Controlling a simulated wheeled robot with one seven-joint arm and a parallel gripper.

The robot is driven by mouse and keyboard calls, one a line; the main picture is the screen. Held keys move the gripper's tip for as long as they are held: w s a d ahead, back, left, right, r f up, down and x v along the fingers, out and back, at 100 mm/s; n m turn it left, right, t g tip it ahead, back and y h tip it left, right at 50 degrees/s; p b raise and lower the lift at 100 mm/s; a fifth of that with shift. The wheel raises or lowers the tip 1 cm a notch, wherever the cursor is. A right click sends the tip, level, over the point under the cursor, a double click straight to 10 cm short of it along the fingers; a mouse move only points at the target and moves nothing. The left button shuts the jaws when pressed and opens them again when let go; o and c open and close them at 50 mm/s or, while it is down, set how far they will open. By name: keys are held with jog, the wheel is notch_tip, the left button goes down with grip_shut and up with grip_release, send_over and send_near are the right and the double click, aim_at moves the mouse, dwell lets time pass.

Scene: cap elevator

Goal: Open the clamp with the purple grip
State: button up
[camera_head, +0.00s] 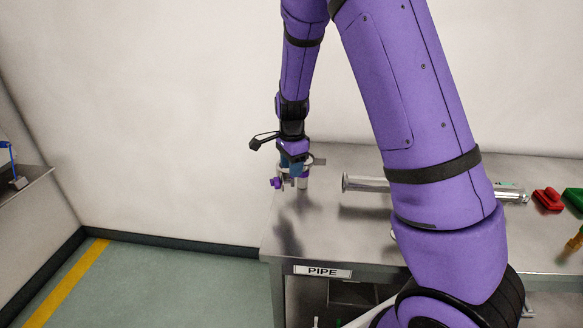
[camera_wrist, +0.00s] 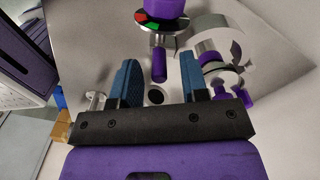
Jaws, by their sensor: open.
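My gripper (camera_head: 293,172) points down over the left end of the steel table. In the wrist view its two blue fingers (camera_wrist: 158,62) are apart. A short purple cylinder (camera_wrist: 159,66) shows beyond and between the fingertips, under a metal disc (camera_wrist: 158,38) with red, green and black marks. To the right is a pale, open-looking curved metal piece (camera_wrist: 222,42) with purple parts (camera_wrist: 222,88) beside it. I cannot tell for sure which purple part is the clamp's grip. In the head view a small purple part (camera_head: 276,182) shows just left of the fingers. Contact is not clear.
A metal pipe (camera_head: 362,184) lies on the table (camera_head: 345,225) right of my gripper, partly hidden behind my arm. Red (camera_head: 548,199) and green (camera_head: 575,198) pieces lie at the far right. A PIPE label (camera_head: 322,271) is on the front edge. Floor is open at left.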

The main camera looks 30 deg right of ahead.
notch_tip(320, 180, up, 10)
dwell(0.4)
jog(key=shift+r, duration=0.1)
jog(key=s+a+r+n+t+y, duration=0.1)
jog(key=s+r+n+t, duration=0.2)
jog(key=s+r+n, duration=0.85)
jog(key=s+r+n+t, duration=0.1)
jog(key=s+r+n, duration=0.1)
jog(key=s, duration=0.7)
jog(key=s+a+r+n+t+h, duration=0.1)
jog(key=s+n, duration=0.3)
jog(key=s, duration=0.6)
jog(key=shift+s+a+r, duration=0.15)
jog(key=shift+a+r, duration=0.1)
jog(key=shift+r, duration=0.3)
